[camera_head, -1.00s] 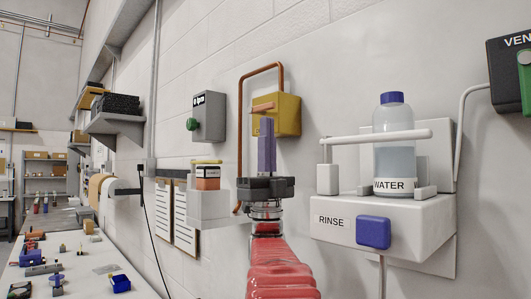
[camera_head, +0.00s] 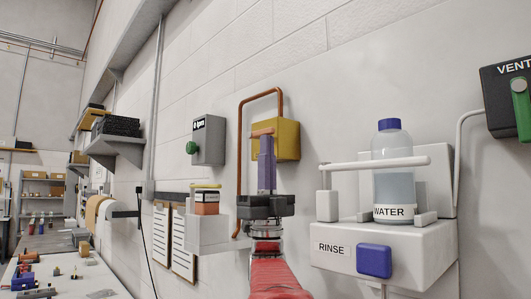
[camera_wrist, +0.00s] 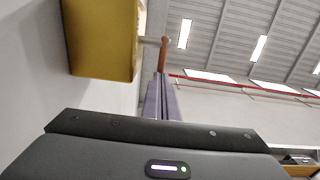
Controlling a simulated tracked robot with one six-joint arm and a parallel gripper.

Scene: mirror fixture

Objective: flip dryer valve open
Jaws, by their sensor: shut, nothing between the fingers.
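The dryer valve appears to be the yellow box (camera_head: 288,140) on the wall with a copper lever (camera_head: 262,132) sticking out from its front. My gripper (camera_head: 266,138) points upward in front of the box, its purple fingers shut and empty. Its fingertips overlap the lever in the head view, just below its end. In the wrist view the fingertips (camera_wrist: 161,78) are close under the copper lever (camera_wrist: 164,57), and the yellow box (camera_wrist: 103,40) is to the left. I cannot tell whether fingers and lever touch.
A copper pipe (camera_head: 240,150) loops up beside the box. To the right is a rinse unit (camera_head: 410,247) with a water bottle (camera_head: 394,183) and a white bar (camera_head: 375,163). To the left are a grey box with a green knob (camera_head: 193,147) and a small shelf with an orange container (camera_head: 206,202).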

